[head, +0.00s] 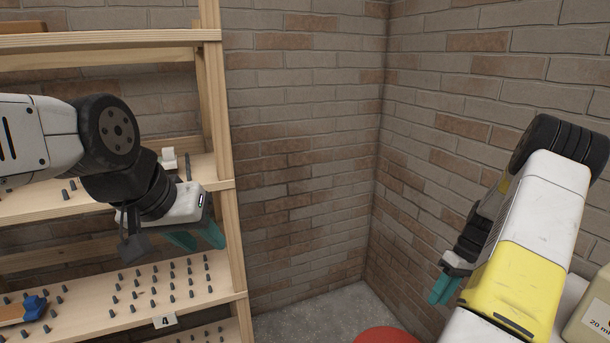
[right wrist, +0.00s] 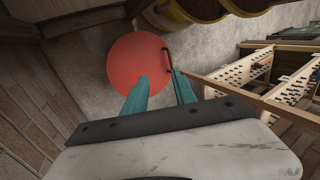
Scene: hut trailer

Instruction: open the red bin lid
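The red bin lid (right wrist: 130,68) shows in the right wrist view as a round red disc, seen from above, above the grey floor. A thin black handle (right wrist: 166,58) stands at its right edge. In the head view only part of the lid (head: 387,336) shows at the bottom edge. My right gripper (right wrist: 160,78) is open, its teal fingers apart and empty, above the lid with one finger overlapping it in view. It also shows in the head view (head: 443,289). My left gripper (head: 199,238) is open and empty in front of the wooden shelf. The bin's body is hidden.
A wooden shelf (head: 231,215) with rows of dark pegs stands on the left. A blue-and-wood tool (head: 33,308) lies on it. Brick walls (head: 300,150) meet in the corner behind. A pale container (head: 595,310) is at the lower right. Yellow round objects (right wrist: 165,18) lie at the wrist view's top.

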